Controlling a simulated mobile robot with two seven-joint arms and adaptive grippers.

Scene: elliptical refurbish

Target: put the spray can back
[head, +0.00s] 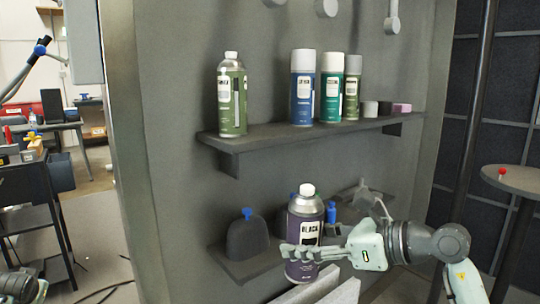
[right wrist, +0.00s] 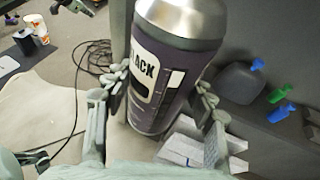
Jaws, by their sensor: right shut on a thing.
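A dark purple spray can (head: 305,213) with a white cap and a "BLACK" label is held by my right gripper (head: 303,252), roughly upright in front of the lower shelf (head: 240,266). In the right wrist view, the fingers of my right gripper (right wrist: 163,90) close on both sides of the can (right wrist: 165,85), whose top is cut off. On the upper shelf (head: 270,138), a green can (head: 232,97) stands at left; a blue can (head: 302,90), a teal can (head: 331,90) and another green can (head: 352,90) stand together at right.
Between the left green can and the blue can, the upper shelf is bare. Small blocks (head: 385,108) sit at its right end. A dark rounded object with a blue knob (head: 247,238) stands on the lower shelf. A round table (head: 515,180) is at far right.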

